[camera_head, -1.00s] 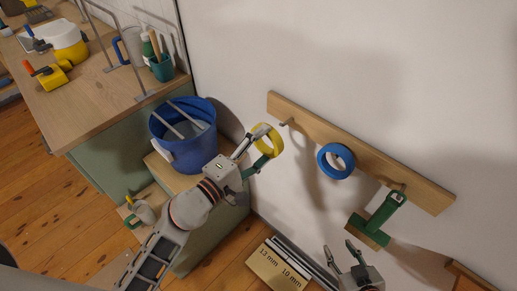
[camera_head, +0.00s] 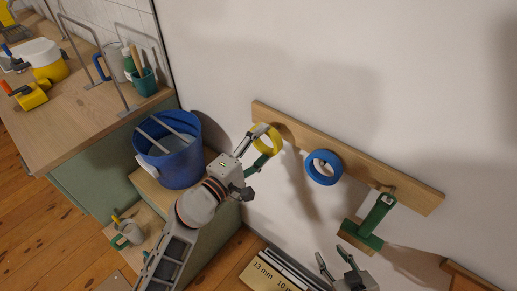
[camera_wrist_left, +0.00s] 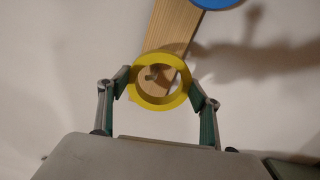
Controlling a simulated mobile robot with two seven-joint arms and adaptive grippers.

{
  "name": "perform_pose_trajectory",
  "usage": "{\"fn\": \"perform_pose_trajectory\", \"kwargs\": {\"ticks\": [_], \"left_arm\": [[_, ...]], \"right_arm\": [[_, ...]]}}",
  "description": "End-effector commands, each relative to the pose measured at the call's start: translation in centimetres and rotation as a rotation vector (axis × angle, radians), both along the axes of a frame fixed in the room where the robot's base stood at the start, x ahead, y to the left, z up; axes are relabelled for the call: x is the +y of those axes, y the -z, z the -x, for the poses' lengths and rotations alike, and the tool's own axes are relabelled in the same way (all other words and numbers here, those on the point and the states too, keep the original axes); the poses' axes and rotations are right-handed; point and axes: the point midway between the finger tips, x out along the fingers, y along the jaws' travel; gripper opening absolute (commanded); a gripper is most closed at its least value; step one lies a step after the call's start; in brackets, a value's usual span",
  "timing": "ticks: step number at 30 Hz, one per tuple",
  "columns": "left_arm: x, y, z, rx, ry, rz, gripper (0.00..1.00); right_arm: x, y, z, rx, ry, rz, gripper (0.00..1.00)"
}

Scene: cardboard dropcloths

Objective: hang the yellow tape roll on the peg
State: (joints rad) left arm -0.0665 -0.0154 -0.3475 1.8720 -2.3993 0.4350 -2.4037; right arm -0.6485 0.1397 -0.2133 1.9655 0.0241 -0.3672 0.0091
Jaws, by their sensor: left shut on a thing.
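The yellow tape roll (camera_head: 267,151) is held by my left gripper (camera_head: 256,152), its fingers on either side of the ring. In the left wrist view the yellow roll (camera_wrist_left: 134,92) faces the left end of a wooden rail, and a small peg (camera_wrist_left: 152,74) shows through its hole. I cannot tell whether the peg tip reaches into the ring. In the head view the roll covers that peg. My right gripper (camera_head: 334,255) is open and empty, low in front of the wall.
The wooden rail (camera_head: 300,133) also carries a blue tape roll (camera_head: 312,168) and a green-handled brush (camera_head: 375,217) to the right. A blue bucket (camera_head: 188,168) stands left of my left arm. Boards marked in mm (camera_head: 262,274) lie below.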

Motion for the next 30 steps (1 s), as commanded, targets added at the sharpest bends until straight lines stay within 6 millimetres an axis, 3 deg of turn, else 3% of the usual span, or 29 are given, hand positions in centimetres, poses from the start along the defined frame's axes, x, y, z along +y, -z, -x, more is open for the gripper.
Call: {"fn": "perform_pose_trajectory", "kwargs": {"ticks": [18, 30], "left_arm": [[-2.0, 0.0, -2.7, 0.0, 0.0, 0.001, 0.42], [-1.9, 1.8, -2.6, -0.001, 0.001, -0.001, 0.42]], "right_arm": [[-0.1, 1.6, 0.2, 0.009, 0.0, 0.003, 0.4], [-0.1, 2.5, 0.2, 0.006, 0.001, 0.002, 0.4]]}}
